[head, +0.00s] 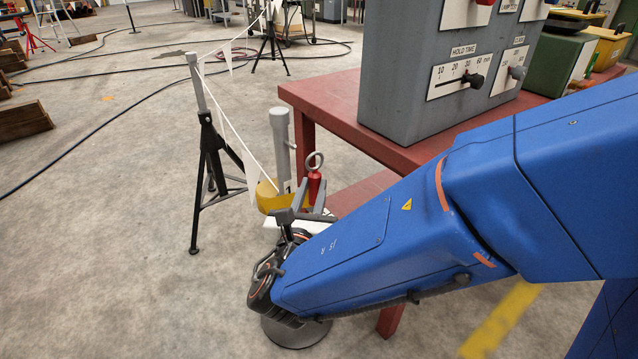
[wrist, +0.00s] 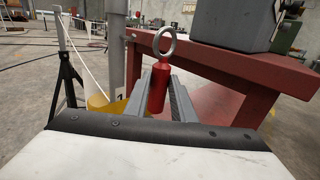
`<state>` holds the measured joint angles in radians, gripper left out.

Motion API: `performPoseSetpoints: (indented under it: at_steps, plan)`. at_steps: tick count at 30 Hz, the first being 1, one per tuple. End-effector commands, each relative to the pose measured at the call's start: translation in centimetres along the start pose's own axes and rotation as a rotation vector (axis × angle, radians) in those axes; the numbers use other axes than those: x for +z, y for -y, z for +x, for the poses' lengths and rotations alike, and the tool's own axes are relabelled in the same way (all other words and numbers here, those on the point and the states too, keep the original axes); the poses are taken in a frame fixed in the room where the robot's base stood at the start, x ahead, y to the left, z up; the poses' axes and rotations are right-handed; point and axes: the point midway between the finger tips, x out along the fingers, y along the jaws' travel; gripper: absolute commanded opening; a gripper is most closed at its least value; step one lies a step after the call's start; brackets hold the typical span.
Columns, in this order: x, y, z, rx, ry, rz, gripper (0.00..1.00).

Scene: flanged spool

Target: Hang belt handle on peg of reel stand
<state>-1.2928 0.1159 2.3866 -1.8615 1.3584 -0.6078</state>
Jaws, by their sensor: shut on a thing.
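The belt handle (head: 314,188) is a red grip with a grey ring on top; it also shows in the wrist view (wrist: 159,88). My gripper (head: 307,190) is shut on the red grip, its two grey fingers on either side. The ring (wrist: 165,42) stands up free above the fingers. The reel stand is a grey post (head: 281,150) with a short peg (head: 292,146) on its right side near the top. A yellow reel (head: 268,197) sits low on the post. The handle is right of the post, with the ring a little lower than the peg. My arm hides the stand's lower part.
A red table (head: 340,108) with a grey control box (head: 400,75) stands close right of the handle. A black tripod (head: 212,160) stands left, with a white pennant line (head: 232,122) running from it toward the reel.

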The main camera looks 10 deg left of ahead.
Motion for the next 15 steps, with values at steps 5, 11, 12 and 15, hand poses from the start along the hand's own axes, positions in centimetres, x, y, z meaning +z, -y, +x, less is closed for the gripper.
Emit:
performPoseSetpoints:
  at_steps: [5,11,12,15]
  plan:
    - [-0.1,-0.4,0.4,-0.001,-0.001,-0.001,0.0]
    - [-0.1,-1.0,1.1,-0.001,-0.001,0.0,0.0]
    - [-0.2,-1.2,1.2,0.0,0.0,0.0,0.0]
    - [-0.2,-1.5,1.5,0.0,-0.001,0.0,0.0]
